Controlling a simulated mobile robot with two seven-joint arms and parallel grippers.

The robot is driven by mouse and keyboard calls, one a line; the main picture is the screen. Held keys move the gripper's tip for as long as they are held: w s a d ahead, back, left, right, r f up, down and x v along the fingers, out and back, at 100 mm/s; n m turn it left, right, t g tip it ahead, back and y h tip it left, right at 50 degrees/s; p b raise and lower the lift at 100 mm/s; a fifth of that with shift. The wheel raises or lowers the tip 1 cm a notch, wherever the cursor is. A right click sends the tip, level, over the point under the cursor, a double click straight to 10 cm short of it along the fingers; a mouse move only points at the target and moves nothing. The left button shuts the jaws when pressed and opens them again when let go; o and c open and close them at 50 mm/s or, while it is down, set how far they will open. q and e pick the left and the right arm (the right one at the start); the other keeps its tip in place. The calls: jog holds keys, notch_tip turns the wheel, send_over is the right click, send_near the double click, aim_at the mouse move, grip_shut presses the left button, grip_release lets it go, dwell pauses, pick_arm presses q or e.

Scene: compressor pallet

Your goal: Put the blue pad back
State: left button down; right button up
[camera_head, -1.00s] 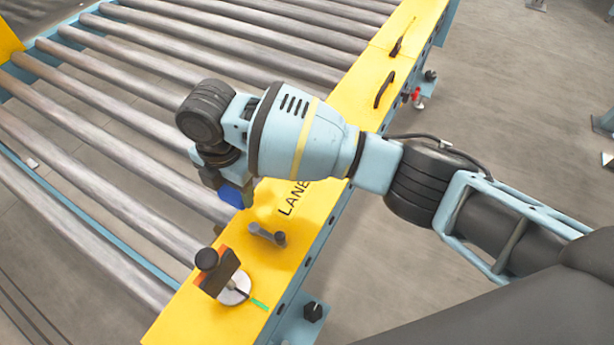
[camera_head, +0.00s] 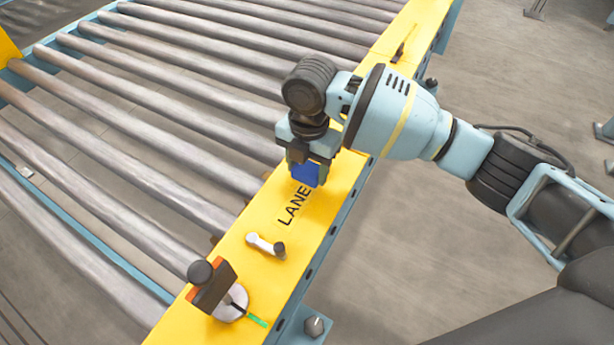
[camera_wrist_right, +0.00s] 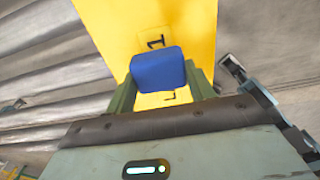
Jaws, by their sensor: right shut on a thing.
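The blue pad (camera_head: 306,173) is held between the fingers of my right gripper (camera_head: 304,168), above the yellow rail (camera_head: 340,178) near the "LANE" lettering. In the right wrist view the blue pad (camera_wrist_right: 158,70) sits between the two green fingers of my right gripper (camera_wrist_right: 160,90), with the yellow rail (camera_wrist_right: 110,25) and a printed "1" behind it. I cannot tell how far the pad is above the rail. My left gripper is not in view.
A grey lever (camera_head: 265,245) and a black knob with a brown block (camera_head: 210,285) on a round pale base stand on the near part of the rail. Metal rollers (camera_head: 130,130) fill the left. A dark handle (camera_head: 403,45) is on the far rail. Open floor (camera_head: 430,270) lies to the right.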

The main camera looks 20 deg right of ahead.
aim_at(307, 169)
jog(key=shift+f+b, duration=0.8)
jog(key=shift+f, duration=1.05)
jog(key=shift+r, duration=0.1)
jog(key=o, duration=1.3)
jog(key=shift+c, duration=0.2)
jog(key=shift+r, duration=0.2)
jog(key=r+p, duration=0.2)
jog(key=r, duration=0.3)
jog(key=r+p, duration=0.2)
jog(key=r, duration=0.3)
jog(key=shift+w+d+r, duration=0.2)
jog(key=shift+r, duration=0.65)
